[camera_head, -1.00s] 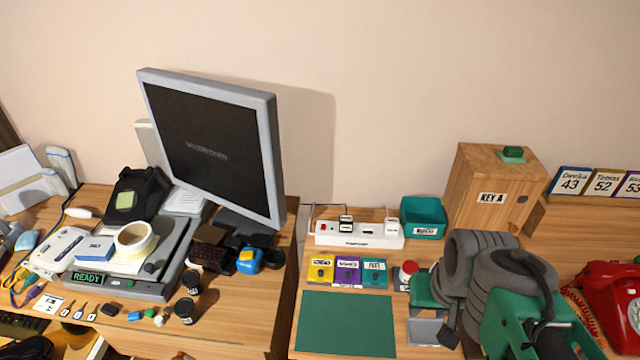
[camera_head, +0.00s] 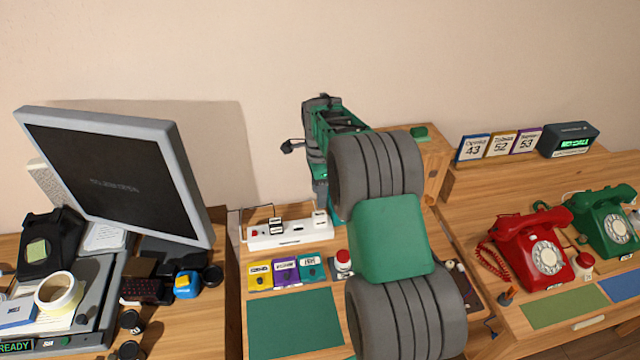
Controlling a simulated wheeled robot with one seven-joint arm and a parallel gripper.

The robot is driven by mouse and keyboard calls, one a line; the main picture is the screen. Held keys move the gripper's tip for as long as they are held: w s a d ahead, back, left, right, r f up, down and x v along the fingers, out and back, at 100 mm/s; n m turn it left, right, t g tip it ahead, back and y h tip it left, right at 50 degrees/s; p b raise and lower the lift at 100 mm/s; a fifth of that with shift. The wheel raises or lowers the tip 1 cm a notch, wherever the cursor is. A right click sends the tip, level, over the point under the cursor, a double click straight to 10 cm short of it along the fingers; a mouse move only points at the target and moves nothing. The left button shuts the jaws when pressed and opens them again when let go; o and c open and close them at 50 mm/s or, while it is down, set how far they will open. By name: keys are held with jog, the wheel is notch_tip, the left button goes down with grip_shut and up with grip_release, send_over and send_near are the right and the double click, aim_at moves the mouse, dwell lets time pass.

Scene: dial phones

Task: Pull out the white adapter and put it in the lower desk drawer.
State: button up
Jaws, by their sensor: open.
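The white adapter (camera_head: 319,219) stands upright in the right end of a white power strip (camera_head: 262,243) at the back of the middle desk, against the wall. My gripper (camera_head: 320,200) is at the end of my arm, pointing down just above or behind the adapter; I cannot tell whether they touch. Its fingers are small and partly hidden by my arm, but they are open with nothing seen between them. The lower desk drawer cannot be made out in this view.
Another plug (camera_head: 275,224) sits further left in the strip. Yellow, purple and teal cards (camera_head: 286,271) and a red-topped button (camera_head: 343,262) lie in front. A green mat (camera_head: 295,322) is bare. A wooden box (camera_head: 432,160) stands behind my arm, right of the strip.

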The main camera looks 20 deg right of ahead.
aim_at(320, 214)
jog(key=shift+w+d+f, duration=0.15)
jog(key=shift+w+f, duration=0.05)
jog(key=shift+f, duration=0.1)
notch_tip(320, 214, down, 9)
jog(key=b, duration=0.5)
jog(key=shift+r, duration=0.15)
jog(key=shift+c, duration=0.5)
jog(key=c, duration=0.7)
jog(key=shift+r, duration=0.15)
jog(key=shift+r+p, duration=0.5)
jog(key=shift+r, duration=0.55)
